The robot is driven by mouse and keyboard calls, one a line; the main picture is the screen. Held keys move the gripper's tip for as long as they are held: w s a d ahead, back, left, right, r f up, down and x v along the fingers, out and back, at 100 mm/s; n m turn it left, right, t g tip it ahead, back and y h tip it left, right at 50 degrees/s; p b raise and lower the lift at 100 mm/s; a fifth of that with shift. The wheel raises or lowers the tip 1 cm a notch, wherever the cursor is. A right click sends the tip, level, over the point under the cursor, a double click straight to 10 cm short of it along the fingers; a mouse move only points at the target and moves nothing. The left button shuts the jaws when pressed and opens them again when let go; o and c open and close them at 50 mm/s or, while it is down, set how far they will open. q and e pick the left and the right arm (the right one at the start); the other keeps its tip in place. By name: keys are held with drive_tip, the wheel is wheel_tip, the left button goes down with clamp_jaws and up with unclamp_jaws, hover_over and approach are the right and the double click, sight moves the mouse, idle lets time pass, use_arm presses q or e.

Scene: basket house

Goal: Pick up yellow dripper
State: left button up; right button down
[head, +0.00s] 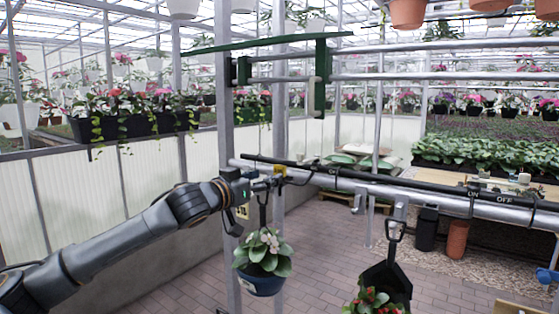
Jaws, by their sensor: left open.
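A small yellow dripper (280,169) sits at the left end of the horizontal grey pipe (430,199), just under the thin black irrigation line (350,172). My left gripper (274,182) reaches in from the left. It is open, with its fingertips close to the yellow dripper. The fingers are small and dark here, so I cannot tell whether they touch the dripper. My right gripper is out of view.
A blue hanging pot with a pale-flowered plant (263,256) hangs just below my left gripper. A black hanger with a red-flowered plant (378,302) hangs to the right. A metal post (228,130) stands behind the gripper. Brick floor (320,250) lies open below.

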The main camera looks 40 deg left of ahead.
use_arm(q)
drive_tip(key=shift+w+d, duration=0.1)
drive_tip(key=shift+w, duration=0.55)
drive_tip(key=shift+w+p, duration=0.15)
drive_tip(key=shift+p, duration=0.3)
drive_tip(key=w+p, duration=0.4)
drive_tip(key=shift+w+d+r, duration=0.1)
drive_tip(key=shift+w+d, duration=0.05)
drive_tip(key=shift+w, duration=0.35)
drive_tip(key=shift+s, duration=0.1)
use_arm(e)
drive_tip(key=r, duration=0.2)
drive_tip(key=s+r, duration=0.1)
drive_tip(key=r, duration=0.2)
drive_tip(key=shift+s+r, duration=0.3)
use_arm(q)
drive_tip(key=c, duration=0.9)
